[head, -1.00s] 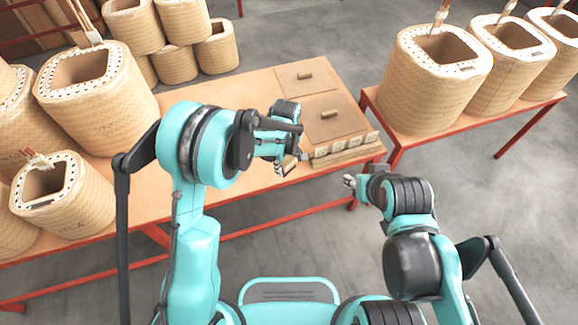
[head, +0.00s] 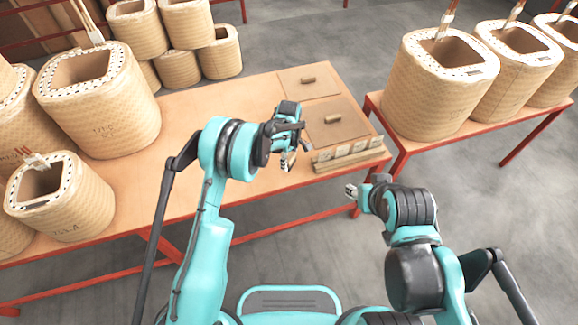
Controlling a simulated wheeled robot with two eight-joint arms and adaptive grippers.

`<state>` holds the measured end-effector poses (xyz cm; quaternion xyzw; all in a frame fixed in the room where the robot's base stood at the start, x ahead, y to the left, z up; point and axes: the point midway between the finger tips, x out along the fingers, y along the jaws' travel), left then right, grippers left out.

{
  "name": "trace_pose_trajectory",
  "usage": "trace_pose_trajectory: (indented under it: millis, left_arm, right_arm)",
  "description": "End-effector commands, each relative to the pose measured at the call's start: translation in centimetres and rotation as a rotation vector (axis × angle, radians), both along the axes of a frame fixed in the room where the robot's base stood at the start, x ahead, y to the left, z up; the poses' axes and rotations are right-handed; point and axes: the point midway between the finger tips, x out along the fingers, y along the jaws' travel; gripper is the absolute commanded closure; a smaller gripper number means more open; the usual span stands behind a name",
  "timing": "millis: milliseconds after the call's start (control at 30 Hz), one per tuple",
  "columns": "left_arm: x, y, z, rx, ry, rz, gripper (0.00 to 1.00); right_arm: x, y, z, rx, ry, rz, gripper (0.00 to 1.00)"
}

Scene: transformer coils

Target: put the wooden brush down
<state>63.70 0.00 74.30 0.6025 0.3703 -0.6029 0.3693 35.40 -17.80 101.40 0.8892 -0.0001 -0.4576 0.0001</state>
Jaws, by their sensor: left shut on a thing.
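My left gripper (head: 289,158) hangs over the right part of the wooden table, in front of the board with a small handle. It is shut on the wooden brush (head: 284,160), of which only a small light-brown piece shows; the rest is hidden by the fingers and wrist. I cannot tell whether the brush touches the table. My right gripper (head: 351,190) is in front of the table's right corner, off the table edge. It looks small and I cannot tell whether it is open.
Large wrapped coils (head: 110,115) stand at left. More coils (head: 435,95) stand on a second table at right.

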Motion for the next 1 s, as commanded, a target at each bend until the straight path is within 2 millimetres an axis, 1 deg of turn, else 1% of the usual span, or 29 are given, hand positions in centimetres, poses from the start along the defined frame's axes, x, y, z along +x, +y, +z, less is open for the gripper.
trace_pose_trajectory:
  millis: [67,200,300,533,667,700,733,767,1000]
  left_arm:
    - [0.0,0.0,-0.8,0.000,0.000,0.000,0.81]
    - [0.0,0.0,-3.0,0.000,0.000,0.000,0.81]
    - [0.0,0.0,-4.0,0.000,0.000,0.000,0.81]
    - [0.0,0.0,-3.9,0.000,0.000,0.000,0.81]
    - [0.0,0.0,-4.3,0.000,0.000,0.000,0.81]
    - [0.0,0.0,-4.3,0.000,0.000,0.000,0.37]
    - [0.0,0.0,-4.2,0.000,0.000,0.000,0.29]
    - [0.0,0.0,-4.2,0.000,0.000,0.000,0.24]
    - [0.0,0.0,-4.2,0.000,0.000,0.000,0.24]
  right_arm:
    - [0.0,0.0,-0.3,0.000,0.000,0.000,0.60]
    - [0.0,0.0,-1.3,0.000,0.000,0.000,0.60]
    - [0.0,0.0,-1.7,0.000,0.000,0.000,0.60]
    - [0.0,0.0,-1.5,0.000,0.000,0.000,0.60]
    - [0.0,0.0,-2.0,0.000,0.000,0.000,0.60]
    - [0.0,0.0,-1.9,0.000,0.000,0.000,0.60]
    - [0.0,0.0,-1.8,0.000,0.000,0.000,0.60]
    - [0.0,0.0,-1.8,0.000,0.000,0.000,0.60]
    - [0.0,0.0,-1.8,0.000,0.000,0.000,0.60]
